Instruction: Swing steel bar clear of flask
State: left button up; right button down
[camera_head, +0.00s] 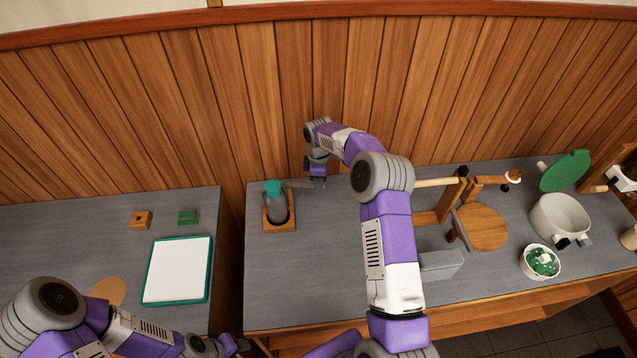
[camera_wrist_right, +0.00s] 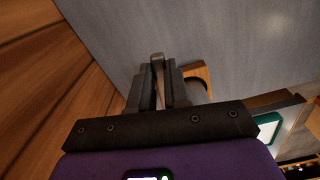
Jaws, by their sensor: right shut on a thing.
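The flask (camera_head: 274,205) is grey with a teal cap and stands in a wooden holder (camera_head: 268,226) at the left end of the right counter. The steel bar (camera_head: 299,184) is a thin grey piece between the flask's top and my right gripper (camera_head: 318,181). I cannot tell whether the bar touches the flask. In the right wrist view, my right gripper (camera_wrist_right: 160,88) is shut on the bar, whose end (camera_wrist_right: 157,57) shows between the fingers. The wooden holder (camera_wrist_right: 201,74) is just right of them. My left gripper (camera_head: 228,346) is low at the left, its jaws unclear.
Wood panelling rises close behind my right gripper. A wooden stand (camera_head: 428,217), round board (camera_head: 483,228), white pot (camera_head: 560,218) and bowl (camera_head: 540,262) are to the right. A grey block (camera_head: 440,265) lies in front. The counter before the flask is bare; a gap separates the counters.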

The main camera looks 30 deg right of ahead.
jog(key=shift+w+r, duration=0.1)
jog(key=shift+r, duration=0.05)
dwell(0.3)
jog(key=c, duration=1.1)
grip_release()
notch_tip(320, 180, up, 7)
jog(key=shift+r, duration=0.2)
